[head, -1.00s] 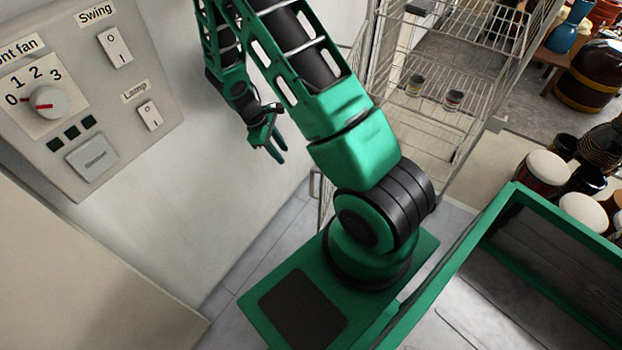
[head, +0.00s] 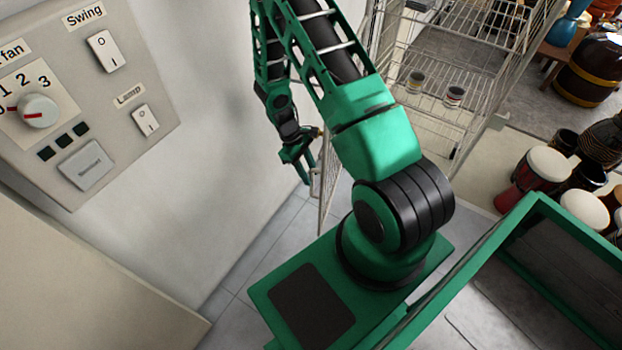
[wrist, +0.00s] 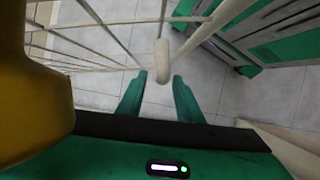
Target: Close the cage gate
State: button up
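The wire cage (head: 440,110) stands beyond my arm in the head view. Its gate (head: 329,180) juts out toward me as a narrow, near edge-on wire panel, standing open. My gripper (head: 305,175) points down just left of the gate's near edge, partly over it in the picture. In the wrist view, the pale rounded gate handle (wrist: 161,62) lies just ahead of and between the open fingertips of my gripper (wrist: 160,85). Nothing is clamped, and I cannot tell whether a finger touches the handle. Gate wires (wrist: 105,40) run to the left.
A wall panel (head: 80,100) with a knob and switches is at the left. Two small cups (head: 454,96) stand on a cage shelf. Goblet drums (head: 548,165) crowd the right side. Tiled floor (head: 245,275) is clear between the wall and my base.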

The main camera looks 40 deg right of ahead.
aim_at(312, 193)
jog(key=shift+x, duration=1.5)
grip_shut()
